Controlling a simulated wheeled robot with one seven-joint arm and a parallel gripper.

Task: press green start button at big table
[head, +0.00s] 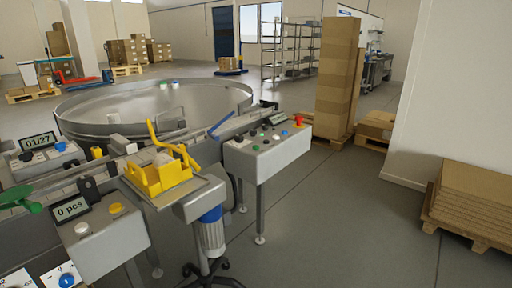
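The big round metal table (225,96) stands at the left, behind the conveyor line. A grey control box (262,160) on legs stands at its right front. Its sloped top carries several small buttons and a red emergency stop (298,118) at the right end. Small dark and greenish buttons (254,132) sit in the row, but they are too small to tell exactly which is the green start button. My gripper is not in view.
A yellow fixture (160,176) on a plate stands left of the box. Another box (105,240) with a "0 pcs" display is at the lower left. Stacked cartons (338,75) stand behind right. Flat cardboard (474,200) lies at the far right. The floor (335,220) between is clear.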

